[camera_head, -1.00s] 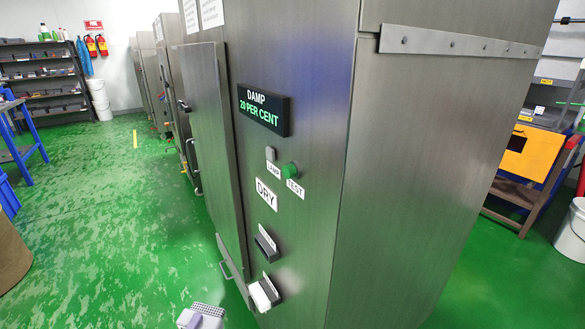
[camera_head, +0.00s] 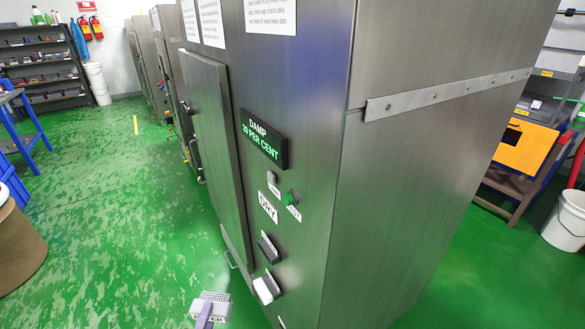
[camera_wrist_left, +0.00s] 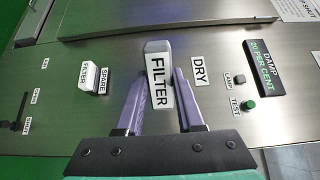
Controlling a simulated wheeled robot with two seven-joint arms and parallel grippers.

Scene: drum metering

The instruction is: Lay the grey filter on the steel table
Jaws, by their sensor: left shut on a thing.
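My left gripper (camera_head: 204,322) is at the bottom of the head view, in front of the steel cabinet. Its purple fingers are shut on a pale grey filter (camera_head: 211,303) with a perforated end. In the left wrist view the filter (camera_wrist_left: 158,82) shows its FILTER label between the fingers of the gripper (camera_wrist_left: 160,100). The filter appears clear of the panel in the head view. A white spare filter (camera_head: 266,289) sits in the lower slot; it also shows beside the SPARE label in the wrist view (camera_wrist_left: 90,77). The upper slot (camera_head: 268,249) looks dark and empty. I cannot identify the steel table. My right gripper is not in view.
The steel cabinet (camera_head: 400,200) fills the middle and right, its display reading DAMP 20 PER CENT. A brown drum (camera_head: 18,250) and a blue-legged bench (camera_head: 35,135) stand at left. A white bucket (camera_head: 566,220) stands at right. Green floor between is open.

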